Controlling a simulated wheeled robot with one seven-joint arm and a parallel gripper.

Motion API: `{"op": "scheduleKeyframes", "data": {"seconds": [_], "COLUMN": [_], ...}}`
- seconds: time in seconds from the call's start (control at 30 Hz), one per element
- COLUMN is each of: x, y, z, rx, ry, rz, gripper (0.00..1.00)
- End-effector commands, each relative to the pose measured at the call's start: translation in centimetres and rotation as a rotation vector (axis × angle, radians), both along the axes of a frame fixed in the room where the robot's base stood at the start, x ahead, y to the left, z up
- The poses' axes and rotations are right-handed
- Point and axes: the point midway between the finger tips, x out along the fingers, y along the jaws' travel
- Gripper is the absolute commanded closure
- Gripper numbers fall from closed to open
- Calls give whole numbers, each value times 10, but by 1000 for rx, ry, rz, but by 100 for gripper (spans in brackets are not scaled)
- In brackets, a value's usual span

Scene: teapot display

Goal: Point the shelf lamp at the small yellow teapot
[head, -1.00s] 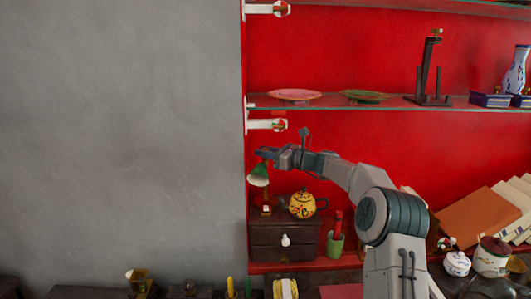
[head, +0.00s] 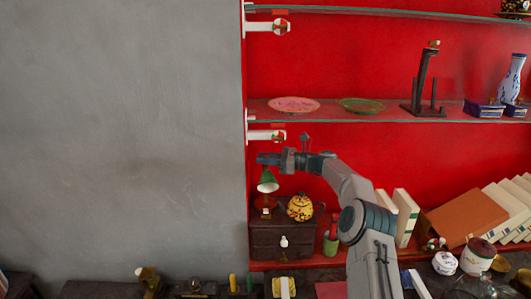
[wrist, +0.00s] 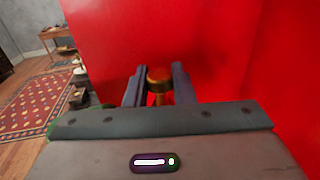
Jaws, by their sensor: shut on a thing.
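The shelf lamp has a green shade (head: 268,182) with a pale bulb at its lower opening and a small brown base (head: 266,208). It stands at the left end of a dark drawer chest. The small yellow teapot (head: 300,207), with dark markings, stands on the same chest just right of the lamp. The shade opening faces mostly down. My gripper (head: 268,158) is just above the shade. In the wrist view, my gripper (wrist: 158,82) is shut on a round brass piece (wrist: 159,76), apparently the lamp's top. The teapot is not visible there.
The dark chest (head: 270,240) stands against the grey wall's edge (head: 225,200). A glass shelf (head: 375,108) with plates runs above my arm. A green cup (head: 331,243) and upright books (head: 404,217) stand to the right.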

Motion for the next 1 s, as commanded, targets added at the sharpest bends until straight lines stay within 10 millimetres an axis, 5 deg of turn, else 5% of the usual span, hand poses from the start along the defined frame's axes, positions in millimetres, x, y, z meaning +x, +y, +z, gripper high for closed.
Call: {"op": "scheduleKeyframes", "data": {"seconds": [0.63, 0.67, 0.73, 1.0], "x": [-1, -1, -1, -1], "y": [-1, -1, -1, -1], "z": [5, 5, 4, 2], "rx": [1, 0, 0, -1], "ry": [-4, -5, -5, -2], "rz": [61, 61, 62, 63], "gripper": [100, 75, 58, 58]}}
